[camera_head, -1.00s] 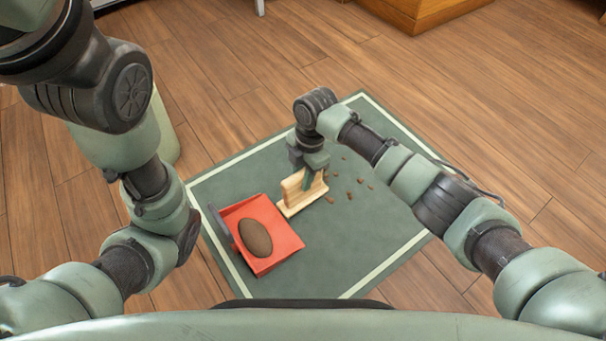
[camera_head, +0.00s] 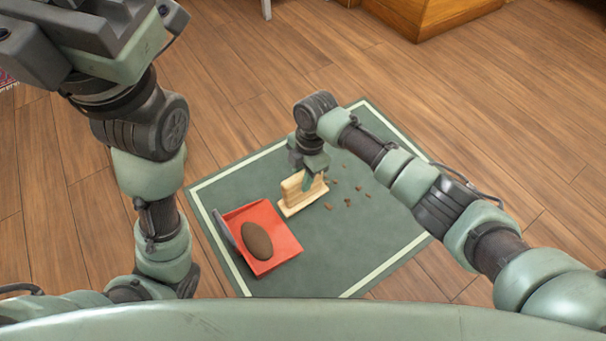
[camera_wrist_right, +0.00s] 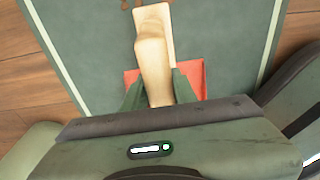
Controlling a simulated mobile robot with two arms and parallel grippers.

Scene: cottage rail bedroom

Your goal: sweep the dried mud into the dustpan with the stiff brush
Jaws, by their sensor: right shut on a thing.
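The stiff brush (camera_head: 302,203) has a pale wooden body and stands on the green mat. My right gripper (camera_head: 312,178) is shut on its handle; the brush also shows between the fingers in the right wrist view (camera_wrist_right: 152,52). Several small brown bits of dried mud (camera_head: 348,201) lie on the mat just right of the brush. The red dustpan (camera_head: 284,246) lies to the brush's lower left, with a large dark brown oval lump (camera_head: 257,240) in it. My left gripper (camera_head: 85,40) is raised at the top left, far from the mat; its fingertips are not clear.
The green mat (camera_head: 385,250) with a pale border lies on a wood plank floor (camera_head: 480,130). A wooden furniture piece (camera_head: 430,15) stands at the top right. The mat's right part is clear.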

